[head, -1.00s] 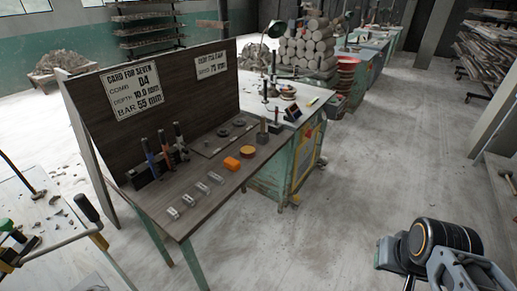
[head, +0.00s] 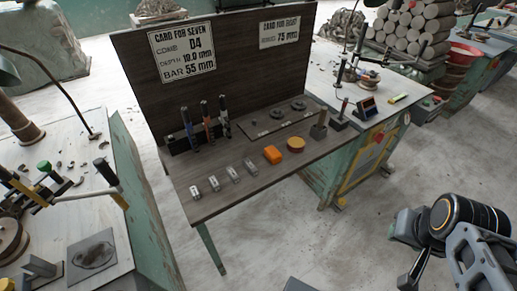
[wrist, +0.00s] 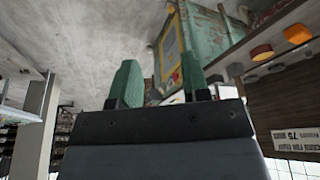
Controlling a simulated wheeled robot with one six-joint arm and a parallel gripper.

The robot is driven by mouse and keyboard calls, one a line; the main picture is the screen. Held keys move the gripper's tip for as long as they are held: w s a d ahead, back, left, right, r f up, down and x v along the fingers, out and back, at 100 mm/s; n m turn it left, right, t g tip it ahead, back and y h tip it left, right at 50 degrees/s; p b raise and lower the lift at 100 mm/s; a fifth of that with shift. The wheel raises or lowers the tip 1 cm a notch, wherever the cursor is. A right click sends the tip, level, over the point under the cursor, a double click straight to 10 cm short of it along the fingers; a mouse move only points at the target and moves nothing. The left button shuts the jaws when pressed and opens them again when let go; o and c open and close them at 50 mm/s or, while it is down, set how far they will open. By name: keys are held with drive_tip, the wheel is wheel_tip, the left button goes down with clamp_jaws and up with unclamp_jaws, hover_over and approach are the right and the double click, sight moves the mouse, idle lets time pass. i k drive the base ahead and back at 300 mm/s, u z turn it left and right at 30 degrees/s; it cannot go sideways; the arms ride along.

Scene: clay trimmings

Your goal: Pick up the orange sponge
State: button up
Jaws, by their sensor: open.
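The orange sponge (head: 273,155) is a small block lying on the dark wooden bench (head: 240,199), near its front edge. It also shows in the wrist view (wrist: 262,52), at the upper right. My gripper (wrist: 160,75) shows two green fingers standing apart with nothing between them. It is well away from the sponge, out over the floor. In the head view, my arm is at the lower right, and the fingertips cannot be made out clearly there.
A round tan piece (head: 296,145) sits just right of the sponge. A card board (head: 150,75) backs the bench. A green cabinet (head: 345,172) stands right; the floor before it is clear.

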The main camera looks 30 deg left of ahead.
sight(270, 153)
drive_tip(key=u, duration=0.9)
drive_tip(key=i, duration=0.85)
drive_tip(key=u, duration=0.9)
